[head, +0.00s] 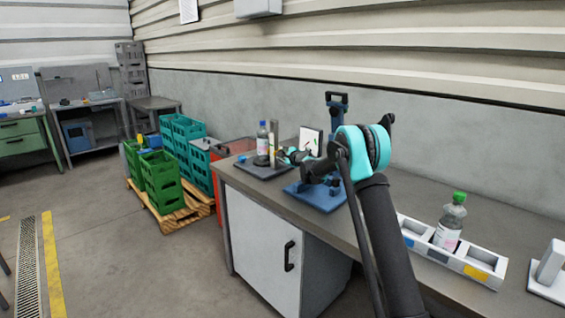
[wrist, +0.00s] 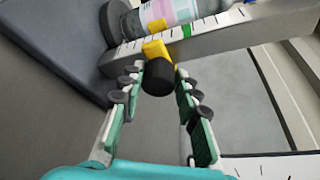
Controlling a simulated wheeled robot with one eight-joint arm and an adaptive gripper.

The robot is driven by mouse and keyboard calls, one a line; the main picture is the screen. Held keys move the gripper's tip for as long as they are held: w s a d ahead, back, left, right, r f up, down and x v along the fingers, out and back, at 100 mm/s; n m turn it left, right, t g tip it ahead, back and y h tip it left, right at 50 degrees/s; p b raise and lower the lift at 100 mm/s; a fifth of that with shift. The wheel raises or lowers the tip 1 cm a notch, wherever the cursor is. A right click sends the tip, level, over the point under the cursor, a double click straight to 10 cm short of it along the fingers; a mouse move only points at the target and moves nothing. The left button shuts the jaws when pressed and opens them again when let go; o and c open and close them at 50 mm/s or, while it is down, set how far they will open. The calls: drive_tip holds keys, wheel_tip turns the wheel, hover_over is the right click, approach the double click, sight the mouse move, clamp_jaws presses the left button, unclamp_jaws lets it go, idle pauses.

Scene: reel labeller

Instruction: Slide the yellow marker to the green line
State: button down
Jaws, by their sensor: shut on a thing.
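The yellow marker (wrist: 155,49) sits on a pale scale bar with black ticks (wrist: 215,38) in the wrist view. A black knob (wrist: 158,77) sticks out from the marker towards me. The green line (wrist: 187,31) crosses the scale a short way right of the marker in the wrist view; the two are apart. My gripper (wrist: 158,76) is shut on the marker's black knob, with one finger on each side. In the head view my gripper (head: 284,154) is at the upright scale post (head: 273,138); the marker and line are too small to tell there.
A bottle with a pink label (wrist: 170,12) stands close behind the scale; its blue cap (head: 262,125) shows in the head view. A blue stand (head: 318,197) is on the bench beneath my arm. A white tray (head: 485,271) with a green-capped bottle (head: 451,222) is at the right.

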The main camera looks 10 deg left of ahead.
drive_tip(key=r, duration=0.3)
drive_tip(key=shift+a+r, duration=0.2)
drive_tip(key=shift+r, duration=0.1)
drive_tip(key=c, duration=1.2)
unclamp_jaws()
drive_tip(key=shift+a+f, duration=0.1)
drive_tip(key=shift+d, duration=0.2)
drive_tip(key=shift+s+d, duration=0.15)
drive_tip(key=shift+s, duration=0.15)
drive_tip(key=v, duration=1.1)
drive_tip(key=shift+s, duration=0.15)
